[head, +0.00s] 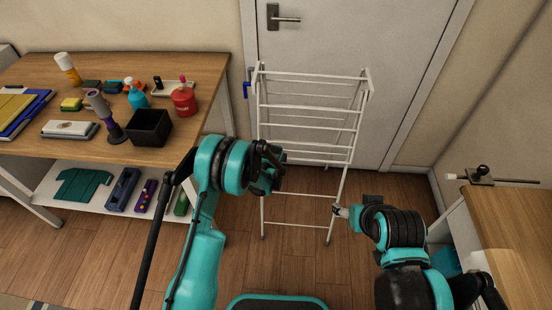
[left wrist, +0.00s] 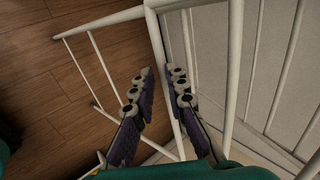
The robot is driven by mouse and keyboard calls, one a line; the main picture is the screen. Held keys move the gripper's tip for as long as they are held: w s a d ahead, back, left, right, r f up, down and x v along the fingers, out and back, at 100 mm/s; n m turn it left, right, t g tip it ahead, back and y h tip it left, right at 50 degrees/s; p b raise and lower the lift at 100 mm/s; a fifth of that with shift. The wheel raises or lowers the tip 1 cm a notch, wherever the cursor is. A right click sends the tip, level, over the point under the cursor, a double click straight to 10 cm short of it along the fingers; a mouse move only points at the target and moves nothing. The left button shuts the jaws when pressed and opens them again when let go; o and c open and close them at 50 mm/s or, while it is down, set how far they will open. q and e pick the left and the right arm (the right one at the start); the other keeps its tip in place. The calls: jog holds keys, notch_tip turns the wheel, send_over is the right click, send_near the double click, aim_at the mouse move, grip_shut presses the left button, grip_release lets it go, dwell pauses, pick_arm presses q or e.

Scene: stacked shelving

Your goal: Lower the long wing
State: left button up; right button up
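A white drying rack (head: 310,75) stands upright in front of the door, with several rungs across it. I cannot tell its long wing apart from the rest of the frame. My left gripper (head: 277,160) is in front of the rack's left side in the head view. In the left wrist view, its two dark fingers (left wrist: 161,82) are spread apart, with a white post of the rack showing between them. It is unclear whether they touch the post. My right gripper (head: 342,211) is near the rack's lower right leg; its fingers are too small to read.
A wooden table (head: 205,68) at the left holds bottles, a black box (head: 149,127) and other items, with a white shelf below. A wooden counter (head: 515,215) stands at the right. A door (head: 350,40) is close behind the rack. Wooden floor is clear around the rack's feet.

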pick_arm(q)
jog(key=o, duration=0.4)
jog(key=shift+s+d+f, duration=0.15)
jog(key=shift+s+f, duration=0.1)
jog(key=shift+f, duration=0.5)
jog(key=shift+r, duration=0.1)
jog(key=shift+r, duration=0.1)
jog(key=v, duration=1.1)
jog(key=shift+r, duration=0.5)
